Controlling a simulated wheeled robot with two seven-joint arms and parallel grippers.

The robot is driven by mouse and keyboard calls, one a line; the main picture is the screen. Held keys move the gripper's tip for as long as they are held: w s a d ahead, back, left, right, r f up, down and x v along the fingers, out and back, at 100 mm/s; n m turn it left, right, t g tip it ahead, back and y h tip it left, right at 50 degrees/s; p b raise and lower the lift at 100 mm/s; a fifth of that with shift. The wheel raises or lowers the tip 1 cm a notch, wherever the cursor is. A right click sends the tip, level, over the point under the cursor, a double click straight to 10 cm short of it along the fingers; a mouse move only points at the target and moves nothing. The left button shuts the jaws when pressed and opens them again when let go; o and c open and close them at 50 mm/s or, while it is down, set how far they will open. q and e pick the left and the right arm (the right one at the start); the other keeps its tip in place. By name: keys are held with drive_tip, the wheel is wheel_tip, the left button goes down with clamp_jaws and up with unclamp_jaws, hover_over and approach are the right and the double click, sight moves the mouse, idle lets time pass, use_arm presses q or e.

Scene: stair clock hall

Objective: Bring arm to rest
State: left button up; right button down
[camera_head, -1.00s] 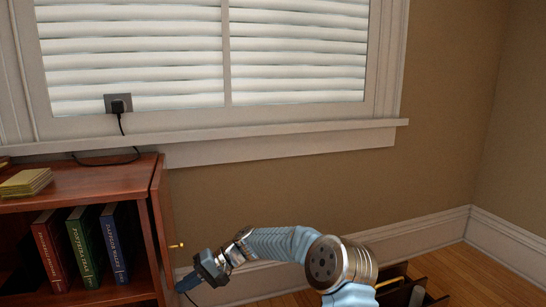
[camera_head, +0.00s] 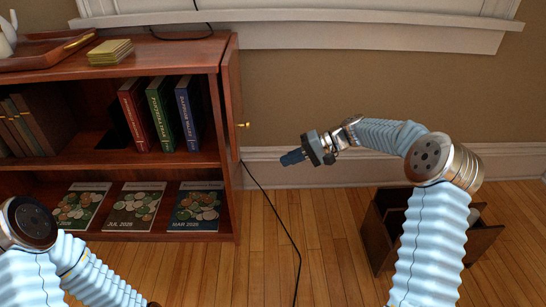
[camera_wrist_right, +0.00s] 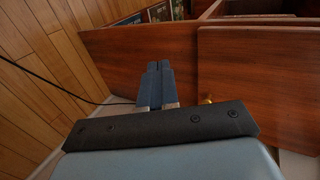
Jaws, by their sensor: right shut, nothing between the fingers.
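My right gripper (camera_head: 293,158) is shut and empty in the head view. It points left, in the air to the right of the wooden bookcase's open door (camera_head: 234,110). In the right wrist view its two blue fingers (camera_wrist_right: 155,85) are together, with the reddish door panel (camera_wrist_right: 250,75) and its brass knob (camera_wrist_right: 207,99) beyond. My right arm (camera_head: 388,135) is bent, with its elbow at the right of the head view. Part of my left arm shows at the lower left; its gripper is not in view.
The bookcase (camera_head: 150,50) holds red, green and blue books, magazines (camera_head: 135,205) and a tray (camera_head: 45,48). A black cord (camera_head: 280,222) runs down onto the wooden floor. A dark divided box (camera_head: 380,235) stands behind my right arm. Floor between bookcase and box is mostly clear.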

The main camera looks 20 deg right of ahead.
drive_tip(key=s+a+f+g+h, duration=0.1)
drive_tip(key=s+a+f+h, duration=0.25)
drive_tip(key=s+f, duration=0.85)
drive_tip(key=s+a+f+g+h, duration=0.25)
drive_tip(key=s+a+f, duration=0.35)
drive_tip(key=f, duration=0.9)
drive_tip(key=s+f+t+h, duration=0.1)
drive_tip(key=s+f+h, duration=0.15)
drive_tip(key=s, duration=1.05)
wheel_tip(320, 180, up, 13)
drive_tip(key=a+p, duration=0.1)
drive_tip(key=p, duration=1.3)
drive_tip(key=shift+s+a+r+n+y, duration=0.2)
drive_tip(key=shift+a+n+y, duration=0.05)
drive_tip(key=shift+n+y, duration=0.2)
